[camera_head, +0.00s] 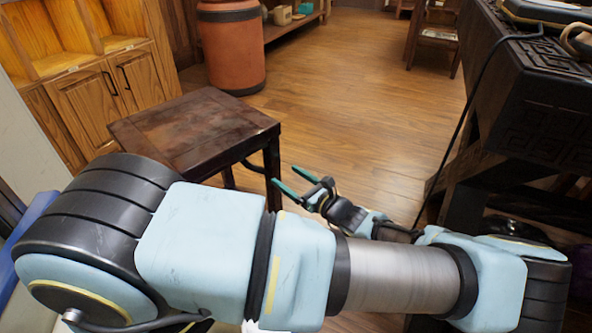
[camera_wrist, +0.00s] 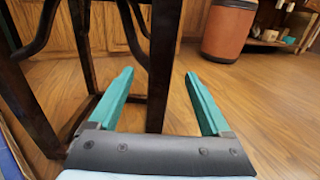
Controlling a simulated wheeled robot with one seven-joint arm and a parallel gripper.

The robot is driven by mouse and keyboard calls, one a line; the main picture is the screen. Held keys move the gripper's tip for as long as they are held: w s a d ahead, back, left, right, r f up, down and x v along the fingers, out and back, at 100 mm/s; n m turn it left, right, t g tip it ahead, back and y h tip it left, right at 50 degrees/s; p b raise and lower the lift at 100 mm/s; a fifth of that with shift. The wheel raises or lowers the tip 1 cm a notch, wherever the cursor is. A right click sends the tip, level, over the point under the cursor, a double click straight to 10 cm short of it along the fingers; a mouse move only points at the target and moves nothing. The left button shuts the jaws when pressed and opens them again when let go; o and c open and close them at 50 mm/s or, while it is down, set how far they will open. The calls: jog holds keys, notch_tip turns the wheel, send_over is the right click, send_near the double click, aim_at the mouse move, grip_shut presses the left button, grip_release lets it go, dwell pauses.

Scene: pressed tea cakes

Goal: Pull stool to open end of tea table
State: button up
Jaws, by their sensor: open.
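The stool (camera_head: 195,128) has a square dark-brown wooden top and stands upright on the floor left of centre in the head view. In the wrist view one of its dark legs (camera_wrist: 164,60) shows in the gap between my fingers. My gripper (camera_head: 284,174) has two teal fingers, open, beside the stool's near right leg below the top. In the wrist view my gripper (camera_wrist: 159,73) holds nothing. I cannot tell whether the fingertips reach past the leg. The dark carved tea table (camera_head: 545,95) stands at the right, with floor between it and the stool.
A wooden cabinet (camera_head: 100,90) is behind the stool at the left. An orange-brown barrel (camera_head: 232,50) stands beyond the stool. A black cable (camera_head: 462,125) hangs from the tea table. A chair (camera_head: 436,38) stands far back. The wooden floor (camera_head: 350,95) between is clear.

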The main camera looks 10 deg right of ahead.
aim_at(265, 161)
jog(key=shift+w, duration=0.1)
jog(key=b+x, duration=0.3)
jog(key=x, duration=0.7)
jog(key=shift+w+a, duration=0.15)
jog(key=shift+w, duration=0.15)
grip_shut()
dwell(0.6)
dwell(0.8)
